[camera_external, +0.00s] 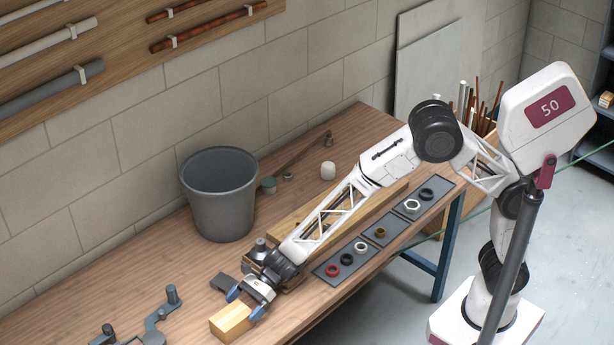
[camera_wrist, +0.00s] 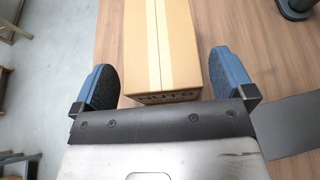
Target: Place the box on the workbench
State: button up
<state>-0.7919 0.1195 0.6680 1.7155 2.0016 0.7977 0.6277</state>
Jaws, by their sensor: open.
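The box (camera_external: 232,320) is tan cardboard with a pale tape strip along its top. It sits on the wooden workbench (camera_external: 150,262) near the front edge, at the lower middle of the outside view. My gripper (camera_external: 246,302) is open right at the box. In the wrist view my gripper (camera_wrist: 158,82) has its two blue fingers apart, one on each side of the near end of the box (camera_wrist: 157,45). Small gaps show between the fingers and the box sides. The far end of the box runs out of the wrist view.
A grey bucket (camera_external: 220,205) stands at the back of the bench. Dark metal tool parts (camera_external: 150,325) lie left of the box. Dark trays (camera_external: 350,257) with several rings lie along the front edge, right of my gripper. The bench middle left is clear.

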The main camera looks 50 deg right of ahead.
jog(key=shift+v, duration=2.55)
jog(key=shift+w+d+r, duration=0.1)
jog(key=shift+d+r, duration=0.15)
jog(key=s+d+r+n+h, duration=0.2)
jog(key=d+r+n, duration=0.4)
jog(key=d, duration=0.8)
jog(key=s+d+r+n+h, duration=0.15)
jog(key=d+r+n, duration=0.25)
jog(key=d+r, duration=0.75)
jog(key=s+d+n+t+h, duration=0.1)
jog(key=s+d, duration=0.5)
jog(key=d, duration=0.6)
jog(key=s+d+r+n+h, duration=0.1)
jog(key=s+d+n+h, duration=0.3)
jog(key=d, duration=0.9)
jog(key=s+d+n+t+h, duration=0.1)
jog(key=s+d+n+h, duration=0.1)
jog(key=s+d+h, duration=0.3)
jog(key=s+d, duration=0.3)
jog(key=d, duration=0.4)
jog(key=shift+d+r+n+t, duration=0.3)
jog(key=shift+d+n, duration=0.05)
jog(key=shift+n, duration=0.05)
